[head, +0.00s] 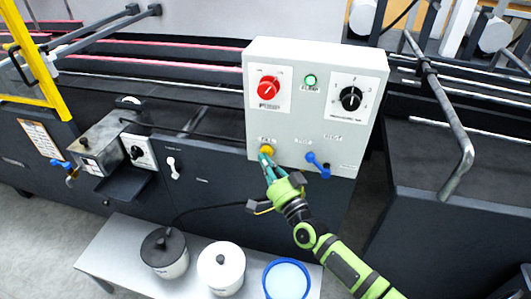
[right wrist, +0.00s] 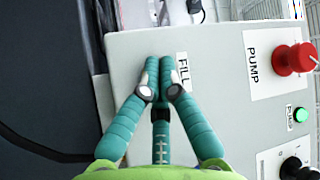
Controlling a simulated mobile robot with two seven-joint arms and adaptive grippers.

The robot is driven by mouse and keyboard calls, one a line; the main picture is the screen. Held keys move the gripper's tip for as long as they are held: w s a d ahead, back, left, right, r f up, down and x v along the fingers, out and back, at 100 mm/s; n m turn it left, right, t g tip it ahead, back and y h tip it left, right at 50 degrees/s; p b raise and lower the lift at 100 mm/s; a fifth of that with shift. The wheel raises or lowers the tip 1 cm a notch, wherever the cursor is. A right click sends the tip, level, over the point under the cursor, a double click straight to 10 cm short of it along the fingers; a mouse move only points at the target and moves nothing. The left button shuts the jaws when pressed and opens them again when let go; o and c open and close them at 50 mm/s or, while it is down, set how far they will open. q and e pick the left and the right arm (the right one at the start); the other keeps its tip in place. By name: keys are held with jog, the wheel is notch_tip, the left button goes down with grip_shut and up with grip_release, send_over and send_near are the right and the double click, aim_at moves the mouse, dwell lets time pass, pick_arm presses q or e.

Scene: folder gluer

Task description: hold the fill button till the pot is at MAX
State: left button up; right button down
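The yellow fill button (head: 266,149) sits at the lower left of a light grey control box (head: 315,60). My right gripper (head: 266,158) is at the button, its teal fingertips touching or nearly touching it; I cannot tell whether the button is pressed in. In the right wrist view the fingers (right wrist: 163,62) are closed together beside the FILL label (right wrist: 184,73), and they hide the button. A metal box (head: 108,140) on the machine at the left may be the pot. No level or MAX mark is readable. My left gripper is not in view.
The box also has a red PUMP knob (head: 268,87), a lit green lamp (head: 310,80), a black dial (head: 351,98) and a blue lever (head: 318,164). A bench (head: 112,252) below carries two lidded containers and an open blue-rimmed one (head: 286,280). A bent bar (head: 450,120) stands right.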

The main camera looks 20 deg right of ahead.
jog(key=shift+s+a, duration=0.35)
jog(key=shift+s, duration=0.2)
jog(key=shift+a+p, duration=0.1)
jog(key=shift+p, duration=0.2)
jog(key=s+a, duration=0.1)
jog(key=s+p, duration=0.1)
jog(key=s+a+p, duration=0.1)
jog(key=s, duration=0.1)
jog(key=shift+s+a, duration=0.1)
jog(key=shift+a, duration=0.25)
